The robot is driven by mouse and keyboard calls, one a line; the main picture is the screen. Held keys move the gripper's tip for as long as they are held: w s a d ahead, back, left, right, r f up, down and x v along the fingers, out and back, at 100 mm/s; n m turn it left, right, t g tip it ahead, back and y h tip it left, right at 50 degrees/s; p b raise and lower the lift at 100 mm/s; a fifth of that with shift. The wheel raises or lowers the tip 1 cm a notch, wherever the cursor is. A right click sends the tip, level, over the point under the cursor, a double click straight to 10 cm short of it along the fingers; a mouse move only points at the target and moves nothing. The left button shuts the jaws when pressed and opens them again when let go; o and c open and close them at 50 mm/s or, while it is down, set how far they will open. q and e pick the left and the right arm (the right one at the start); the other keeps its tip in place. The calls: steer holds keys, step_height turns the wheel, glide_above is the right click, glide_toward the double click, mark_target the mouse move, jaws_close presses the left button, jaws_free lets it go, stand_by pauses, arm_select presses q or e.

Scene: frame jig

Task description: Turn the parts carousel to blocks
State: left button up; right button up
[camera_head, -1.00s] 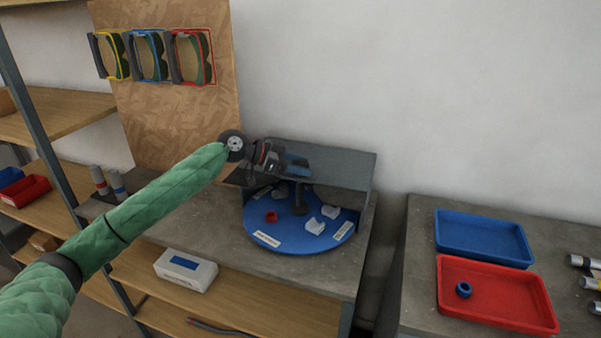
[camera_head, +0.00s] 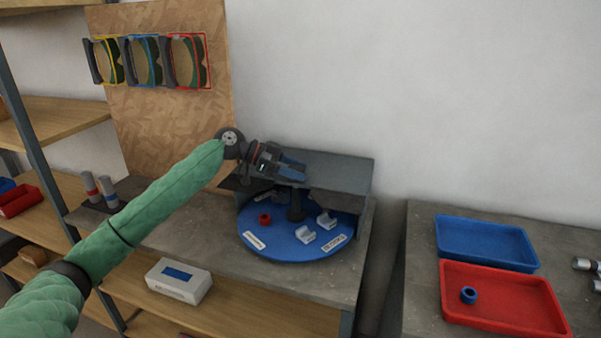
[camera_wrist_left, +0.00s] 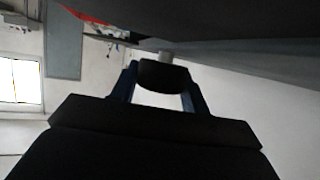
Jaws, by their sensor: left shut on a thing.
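The parts carousel (camera_head: 280,248) is a round blue disc on the grey bench, partly under a grey hood. A dark post (camera_head: 295,208) stands at its middle. Two pale blocks (camera_head: 306,235) sit at the front right of the disc, and a red ring (camera_head: 264,219) lies at the left. A white label (camera_head: 334,244) faces front right; its text is too small to read surely. My left gripper (camera_head: 298,170) is above the disc. In the left wrist view its blue fingers are shut on a dark knob (camera_wrist_left: 163,75).
The grey hood (camera_head: 340,172) covers the back of the disc. A white box (camera_head: 180,280) stands on the lower shelf. At right are a blue tray (camera_head: 485,243) and a red tray (camera_head: 500,300) with a blue ring (camera_head: 468,295). Frames hang on the board at upper left.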

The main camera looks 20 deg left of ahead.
steer(key=shift+a+f, duration=0.1)
steer(key=shift+f, duration=0.05)
stand_by(0.3)
arm_select(q)
steer(key=o, duration=1.4)
steer(key=shift+c, duration=0.2)
steer(key=shift+s+a+r+b, duration=0.1)
steer(key=shift+a+b, duration=0.2)
steer(key=shift+a, duration=0.2)
steer(key=b+v, duration=0.1)
steer(key=v, duration=0.5)
steer(key=shift+b, duration=0.35)
steer(key=shift+s+a+r, duration=0.1)
steer(key=shift+a+r, duration=0.15)
steer(key=shift+a, duration=0.05)
arm_select(e)
steer(key=shift+t+y, duration=0.4)
steer(key=shift+t, duration=0.1)
steer(key=shift+w+a+f, duration=0.25)
steer(key=shift+a+f, duration=0.25)
steer(key=shift+f, duration=0.15)
steer(key=shift+w+a+f, duration=0.2)
steer(key=shift+a+f, duration=0.25)
steer(key=shift+f, duration=0.15)
steer(key=shift+w+a+f, duration=0.25)
steer(key=shift+a+f, duration=0.25)
steer(key=shift+f, duration=0.15)
